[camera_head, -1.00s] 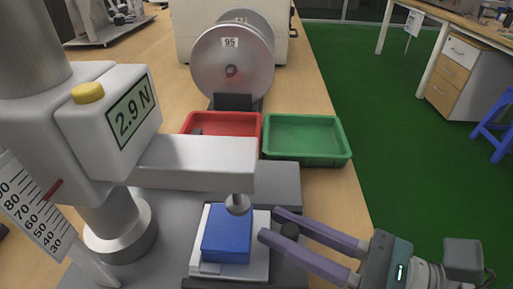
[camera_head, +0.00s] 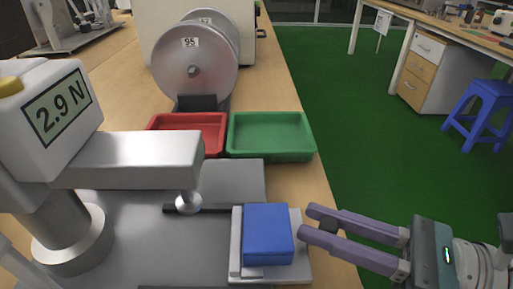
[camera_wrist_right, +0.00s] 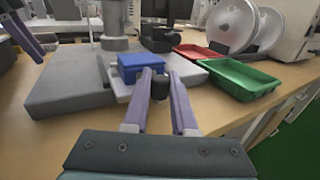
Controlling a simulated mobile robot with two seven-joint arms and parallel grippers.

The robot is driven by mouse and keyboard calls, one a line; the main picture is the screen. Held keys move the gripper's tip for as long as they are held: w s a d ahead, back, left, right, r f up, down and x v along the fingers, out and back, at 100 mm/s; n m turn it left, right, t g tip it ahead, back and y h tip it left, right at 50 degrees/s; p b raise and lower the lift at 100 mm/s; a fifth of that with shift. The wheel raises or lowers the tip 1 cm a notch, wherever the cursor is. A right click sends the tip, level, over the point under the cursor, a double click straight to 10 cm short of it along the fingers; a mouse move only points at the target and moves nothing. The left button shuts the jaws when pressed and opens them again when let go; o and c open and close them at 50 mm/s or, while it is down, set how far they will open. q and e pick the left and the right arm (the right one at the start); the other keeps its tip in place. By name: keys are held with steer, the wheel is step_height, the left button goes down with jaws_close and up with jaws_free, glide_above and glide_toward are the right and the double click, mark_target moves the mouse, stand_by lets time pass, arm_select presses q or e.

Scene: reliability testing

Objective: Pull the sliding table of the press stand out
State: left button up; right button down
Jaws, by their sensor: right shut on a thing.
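The press stand has a display head (camera_head: 55,110) reading 2.9 N and a horizontal arm with a round probe tip (camera_head: 188,203). Its white sliding table (camera_head: 236,262) sits to the right of the tip, out past the grey base (camera_head: 130,240), and a dark slot shows behind it. A blue block (camera_head: 268,235) rests on the table. My right gripper (camera_head: 312,222) is shut on the table's black knob (camera_wrist_right: 159,84), seen between the fingers in the wrist view. Purple fingers of my left gripper (camera_wrist_right: 28,38) show at that view's upper left edge; their gap is unclear.
A red tray (camera_head: 190,120) and a green tray (camera_head: 270,114) stand behind the base. A machine with large metal discs labelled 95 (camera_head: 195,65) is farther back. The bench's right edge is close under my right gripper. A blue stool (camera_head: 482,108) stands on the green floor.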

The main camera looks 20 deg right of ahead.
arm_select(q)
steer(key=shift+a, duration=0.15)
arm_select(e)
steer(key=c, duration=1.1)
jaws_free()
steer(key=shift+c, duration=0.2)
arm_select(q)
steer(key=shift+a, duration=0.15)
arm_select(e)
steer(key=shift+o, duration=0.7)
steer(key=shift+a, duration=0.1)
arm_select(q)
steer(key=shift+f+b, duration=0.4)
steer(key=shift+b, duration=0.05)
arm_select(e)
steer(key=v, duration=1)
steer(key=shift+w+r, duration=0.1)
